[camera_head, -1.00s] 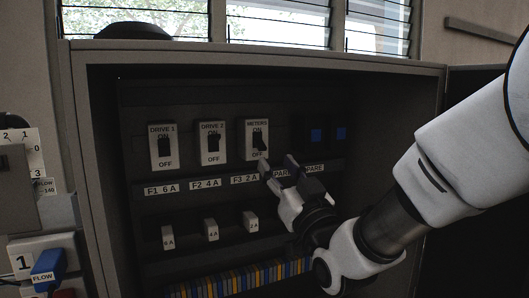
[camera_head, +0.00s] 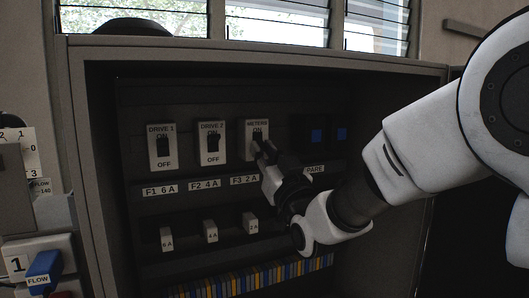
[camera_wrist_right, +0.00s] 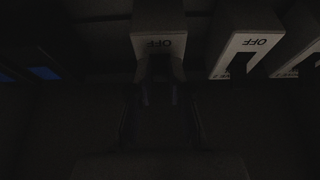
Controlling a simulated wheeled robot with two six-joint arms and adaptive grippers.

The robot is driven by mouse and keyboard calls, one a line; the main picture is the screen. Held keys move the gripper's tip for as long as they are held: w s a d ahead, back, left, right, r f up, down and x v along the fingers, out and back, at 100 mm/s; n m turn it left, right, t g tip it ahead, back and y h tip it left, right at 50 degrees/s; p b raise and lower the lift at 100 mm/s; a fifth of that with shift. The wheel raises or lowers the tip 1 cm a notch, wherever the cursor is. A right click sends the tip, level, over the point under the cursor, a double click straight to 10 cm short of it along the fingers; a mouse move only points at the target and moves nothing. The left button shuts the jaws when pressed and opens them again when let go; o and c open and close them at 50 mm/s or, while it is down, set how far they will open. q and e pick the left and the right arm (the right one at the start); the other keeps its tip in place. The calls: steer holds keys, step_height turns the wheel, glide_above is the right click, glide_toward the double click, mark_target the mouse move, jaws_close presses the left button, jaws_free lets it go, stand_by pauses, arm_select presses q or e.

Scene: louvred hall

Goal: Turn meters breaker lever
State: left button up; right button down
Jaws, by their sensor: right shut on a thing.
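The meters breaker (camera_head: 249,138) is the white-faced switch at the right of the upper row in the cabinet. Its ON label shows; its lower part and OFF label are hidden behind my right gripper (camera_head: 264,149). That gripper is at the breaker's front, shut on its dark lever, which is mostly covered. The lever's exact position cannot be told. My left gripper is out of view.
The drive 2 breaker (camera_head: 211,155) and drive 1 breaker (camera_head: 162,128) stand to the left. The cabinet frame (camera_head: 88,170) surrounds the panel. A blue FLOW plug (camera_head: 42,266) is outside at left.

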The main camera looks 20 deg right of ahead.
steer(key=shift+s+r+g+p, duration=0.1)
steer(key=shift+r+g+p, duration=0.55)
steer(key=shift+g+p, duration=1.45)
steer(key=shift+s+r+g+p, duration=0.1)
steer(key=shift+r+g+p, duration=0.55)
steer(key=shift+p, duration=2.85)
steer(key=shift+g+p, duration=0.45)
steer(key=shift+p, duration=0.2)
steer(key=shift+f+g+p, duration=0.1)
steer(key=shift+g+p, duration=0.2)
steer(key=c, duration=1.2)
jaws_free()
steer(key=shift+o, duration=0.6)
steer(key=shift+w, duration=0.1)
